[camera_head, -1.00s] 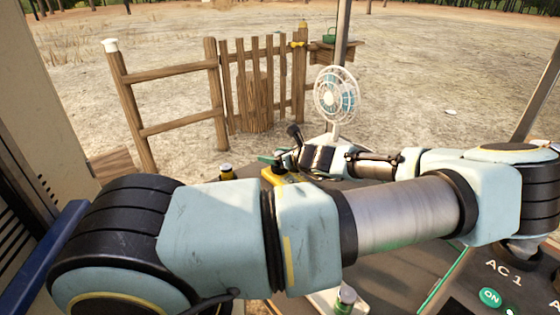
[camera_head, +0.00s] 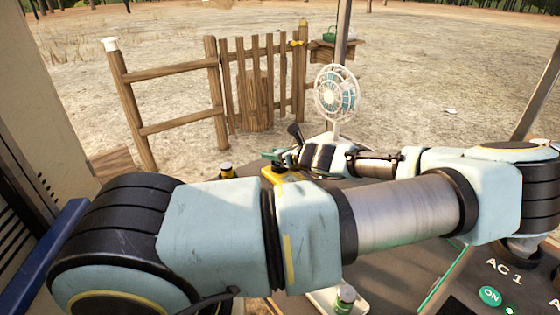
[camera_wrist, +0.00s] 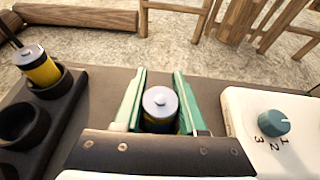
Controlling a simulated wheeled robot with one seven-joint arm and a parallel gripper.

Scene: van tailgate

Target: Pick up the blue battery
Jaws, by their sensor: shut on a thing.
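The blue battery (camera_wrist: 160,120) stands upright between my gripper's green fingers in the wrist view. Its silver top shows, and its dark side is mostly in shadow. My gripper (camera_wrist: 160,102) is shut on it, one finger on each side. Its lower end is hidden by the gripper's body, so I cannot tell whether it touches the surface below. In the head view my gripper (camera_head: 273,156) shows small beyond my arm, and the battery cannot be made out there.
A yellow battery (camera_wrist: 39,69) stands in a black holder (camera_wrist: 60,90) at the left, beside an empty round slot. The fan's white base (camera_wrist: 245,115) with a teal dial is close on the right. A green battery (camera_head: 345,298) stands near the front in the head view.

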